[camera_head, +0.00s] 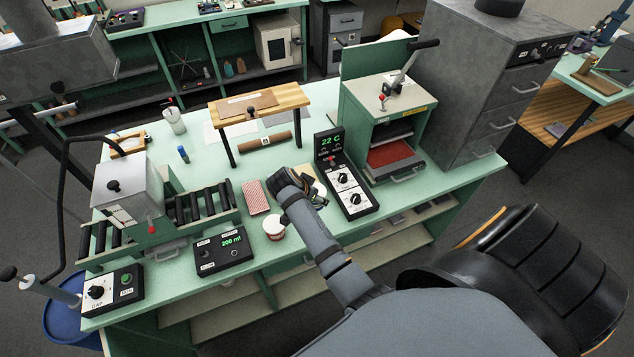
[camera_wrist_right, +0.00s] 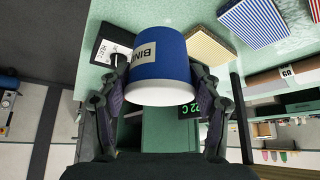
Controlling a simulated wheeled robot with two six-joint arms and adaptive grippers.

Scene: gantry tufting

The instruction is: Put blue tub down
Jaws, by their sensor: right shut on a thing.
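The blue tub (camera_wrist_right: 158,50) has a white label with dark letters and a white end facing the right wrist camera. My right gripper (camera_wrist_right: 160,72) is shut on it, one finger on each side. In the head view my right gripper (camera_head: 312,196) is over the bench, left of the 22 C control box. Whether the tub touches the bench is unclear. My left gripper is in neither view.
A white and red tub (camera_head: 273,228) and a red-striped block (camera_head: 255,197) stand left of my right gripper. The 22 C control box (camera_head: 346,187) is close on its right. The 200 ml box (camera_head: 224,250) is at the front. A wooden stand (camera_head: 262,102) is behind.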

